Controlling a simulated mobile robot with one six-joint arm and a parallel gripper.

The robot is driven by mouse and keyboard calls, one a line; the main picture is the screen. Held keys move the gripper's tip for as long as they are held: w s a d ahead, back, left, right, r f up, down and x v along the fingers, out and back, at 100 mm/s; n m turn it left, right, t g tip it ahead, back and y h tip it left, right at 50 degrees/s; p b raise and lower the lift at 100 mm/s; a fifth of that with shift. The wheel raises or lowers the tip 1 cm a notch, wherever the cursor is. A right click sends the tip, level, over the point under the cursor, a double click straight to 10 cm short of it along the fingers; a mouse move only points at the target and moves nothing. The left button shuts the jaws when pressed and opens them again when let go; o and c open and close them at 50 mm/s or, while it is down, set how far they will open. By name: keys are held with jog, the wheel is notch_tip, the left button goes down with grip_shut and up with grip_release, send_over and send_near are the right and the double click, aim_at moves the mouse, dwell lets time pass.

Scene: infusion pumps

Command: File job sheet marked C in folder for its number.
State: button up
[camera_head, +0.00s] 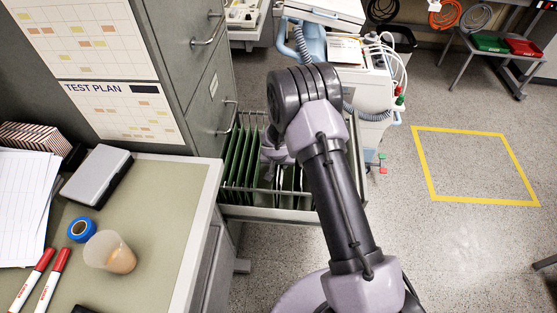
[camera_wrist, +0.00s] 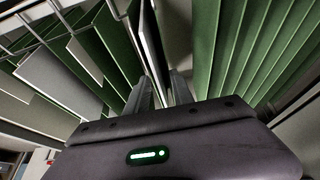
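The open file drawer (camera_head: 270,213) holds a row of green hanging folders (camera_head: 238,160), some with pale tabs. My arm reaches over the drawer, and my gripper (camera_head: 275,150) is down among the folders, partly hidden by the arm. In the wrist view, the two fingers of my gripper (camera_wrist: 163,82) point into a gap between folders. A thin panel with a white face (camera_wrist: 152,45) stands nearly edge-on at the fingers. I cannot tell whether it is the job sheet or whether the fingers pinch it. No letter C or folder number is readable.
The grey cabinet (camera_head: 190,75) rises behind the drawer. A desk (camera_head: 165,190) at left holds a cup (camera_head: 108,252), blue tape (camera_head: 81,229), red markers (camera_head: 53,277) and white papers (camera_head: 22,195). A pump trolley (camera_head: 372,95) stands close behind the drawer.

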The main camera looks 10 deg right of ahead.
jog(key=p+v, duration=0.4)
jog(key=v, duration=1.3)
jog(key=shift+r, duration=0.1)
jog(key=s+d+r+m, duration=0.1)
jog(key=s+d+r, duration=0.1)
jog(key=s+r, duration=0.35)
jog(key=s+d+r+h, duration=0.1)
jog(key=s+d+r, duration=0.1)
jog(key=r, duration=0.7)
jog(key=s+d+r+m, duration=0.1)
jog(key=s+r, duration=0.2)
jog(key=r, duration=0.4)
jog(key=s+a+r+y, duration=0.2)
jog(key=s+a+r, duration=0.1)
jog(key=s, duration=0.5)
jog(key=s+a+r+n+t+y, duration=0.1)
jog(key=s+a+r+y, duration=0.1)
jog(key=s, duration=0.7)
jog(key=shift+a+r, duration=0.85)
jog(key=shift+a, duration=0.2)
jog(key=shift+w, duration=0.1)
